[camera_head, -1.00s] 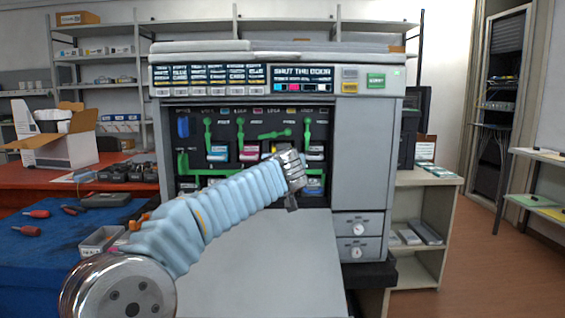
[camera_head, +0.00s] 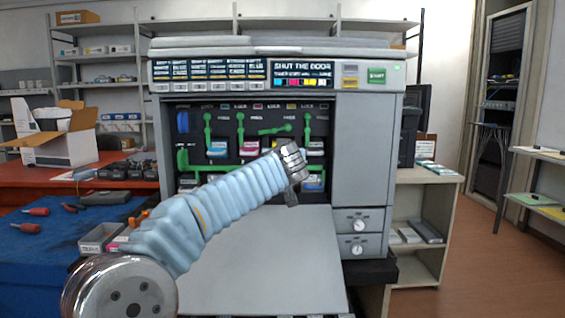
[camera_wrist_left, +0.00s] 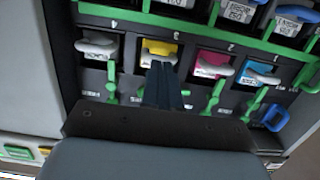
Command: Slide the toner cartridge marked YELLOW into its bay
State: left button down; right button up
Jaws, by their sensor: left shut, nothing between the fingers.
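The yellow toner cartridge (camera_wrist_left: 158,47) sits in its slot in the printer's row in the left wrist view, with a pale grey handle on its front. How deep it sits I cannot tell. My left gripper (camera_wrist_left: 163,72) is shut and empty, its fingertips right at that handle; whether they touch I cannot tell. In the head view my left gripper (camera_head: 293,172) is in front of the bay row and covers most of the yellow cartridge. The green lever (camera_head: 275,131) above that bay lies nearly level, while the neighbouring levers stand upright. My right gripper is not in view.
The magenta cartridge (camera_wrist_left: 211,64) and cyan cartridge (camera_wrist_left: 261,72) sit on one side of the yellow one, a black-marked cartridge (camera_wrist_left: 97,46) on the other. The printer's grey door (camera_head: 265,265) is folded down below the bays. A blue mat (camera_head: 40,250) with tools lies at left.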

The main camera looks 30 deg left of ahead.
pick_arm(q)
jog(key=f+b+v, duration=0.1)
jog(key=b+v, duration=0.3)
jog(key=v, duration=0.2)
jog(key=shift+s+d, duration=0.2)
jog(key=shift+s, duration=0.15)
